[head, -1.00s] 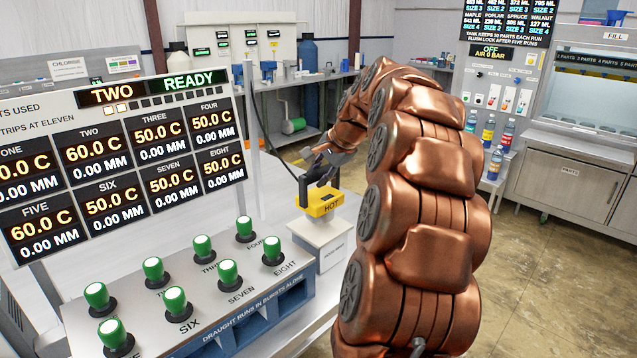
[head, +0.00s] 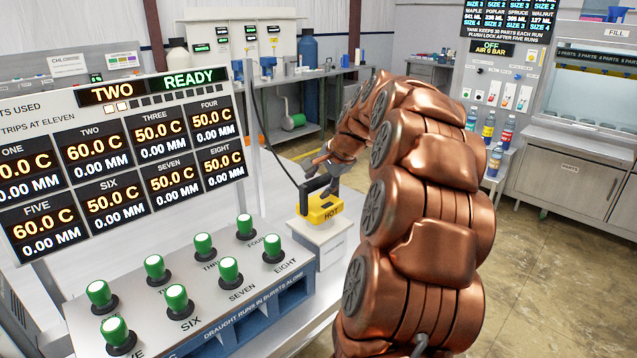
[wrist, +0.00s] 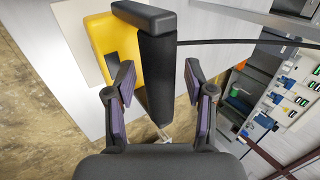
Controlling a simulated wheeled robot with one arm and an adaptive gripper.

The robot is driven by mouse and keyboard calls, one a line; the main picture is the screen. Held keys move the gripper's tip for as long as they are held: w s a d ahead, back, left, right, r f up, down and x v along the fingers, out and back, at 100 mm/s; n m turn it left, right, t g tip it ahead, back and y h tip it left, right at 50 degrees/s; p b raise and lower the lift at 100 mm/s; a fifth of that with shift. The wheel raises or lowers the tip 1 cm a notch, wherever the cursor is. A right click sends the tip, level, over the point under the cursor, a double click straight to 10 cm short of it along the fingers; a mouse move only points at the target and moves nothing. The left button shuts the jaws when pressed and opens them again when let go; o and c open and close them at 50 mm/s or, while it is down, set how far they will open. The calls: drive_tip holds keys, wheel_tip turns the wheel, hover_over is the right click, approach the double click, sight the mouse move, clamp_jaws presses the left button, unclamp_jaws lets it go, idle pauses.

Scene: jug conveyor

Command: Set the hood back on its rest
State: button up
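The hood (head: 322,208) is yellow with a black handle and the word HOT. In the head view it sits on top of the white block-shaped rest (head: 318,235) at the bench's end, looking about level. Whether it is seated exactly cannot be told. In the wrist view the hood's yellow body (wrist: 105,45) is at upper left and its black handle (wrist: 156,75) stands between my fingers. My gripper (wrist: 158,80) is open, with a visible gap on the right side of the handle and a narrow one on the left. The gripper's fingertips are small in the head view.
A black cable (head: 268,140) runs to the hood. The sloped panel with green buttons (head: 228,270) and the readout board (head: 130,150) stand left of the rest. Bottles (head: 507,130) stand on a shelf at right. Open floor (head: 540,270) lies right of my arm.

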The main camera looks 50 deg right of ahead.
drive_tip(key=shift+r, duration=0.1)
drive_tip(key=b+v, duration=0.2)
drive_tip(key=v, duration=1)
drive_tip(key=shift+b, duration=0.3)
drive_tip(key=s+a+f+n+g+y, duration=0.15)
drive_tip(key=a+f+n, duration=0.4)
drive_tip(key=a, duration=0.75)
drive_tip(key=s+a+f+n+g+y, duration=0.1)
drive_tip(key=a+f+n+g, duration=0.4)
drive_tip(key=a, duration=0.9)
drive_tip(key=s+a+f+n+g+h, duration=0.1)
drive_tip(key=s+a+f+n, duration=0.3)
drive_tip(key=s+f, duration=0.3)
drive_tip(key=s+a+f+n+g+h, duration=0.1)
drive_tip(key=s+a+f+n, duration=0.2)
drive_tip(key=s, duration=1.1)
drive_tip(key=a+f, duration=0.3)
drive_tip(key=f, duration=0.1)
drive_tip(key=shift+a+n, duration=0.25)
drive_tip(key=shift+n, duration=0.1)
drive_tip(key=shift+r, duration=0.1)
